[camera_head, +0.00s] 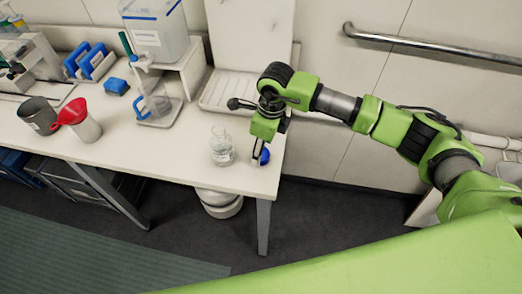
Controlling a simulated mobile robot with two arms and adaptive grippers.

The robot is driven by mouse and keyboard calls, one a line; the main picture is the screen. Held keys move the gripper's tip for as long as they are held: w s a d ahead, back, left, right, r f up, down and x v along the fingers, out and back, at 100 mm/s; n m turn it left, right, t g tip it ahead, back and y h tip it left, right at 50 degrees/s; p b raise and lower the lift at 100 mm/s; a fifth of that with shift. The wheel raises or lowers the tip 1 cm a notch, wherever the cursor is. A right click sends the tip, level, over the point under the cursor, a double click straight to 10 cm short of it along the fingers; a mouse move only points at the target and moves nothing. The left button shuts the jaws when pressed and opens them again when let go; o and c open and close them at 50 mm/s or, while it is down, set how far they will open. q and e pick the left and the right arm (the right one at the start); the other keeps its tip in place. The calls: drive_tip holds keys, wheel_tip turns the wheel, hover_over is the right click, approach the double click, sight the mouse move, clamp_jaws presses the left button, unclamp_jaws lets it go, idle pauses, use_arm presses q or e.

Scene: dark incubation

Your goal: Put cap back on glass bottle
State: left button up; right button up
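A clear glass bottle (221,150) stands upright near the front right corner of the white bench. No cap shows on its neck. A blue cap (264,156) is just right of the bottle, close to the bench's right edge. My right gripper (258,154) points down at the blue cap, with its fingertips beside or around it. The fingers are small and partly overlap the cap, so I cannot tell whether they grip it. My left gripper is not in view.
The white bench (190,168) is clear left of the bottle. A red funnel (72,112) in a container, a grey beaker (38,116) and a dispenser stand (158,110) are further left. A white tray (222,92) lies behind. A metal rail (430,45) runs along the wall.

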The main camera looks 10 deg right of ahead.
drive_tip(key=shift+w+f, duration=0.1)
drive_tip(key=shift+f, duration=0.75)
drive_tip(key=c, duration=0.9)
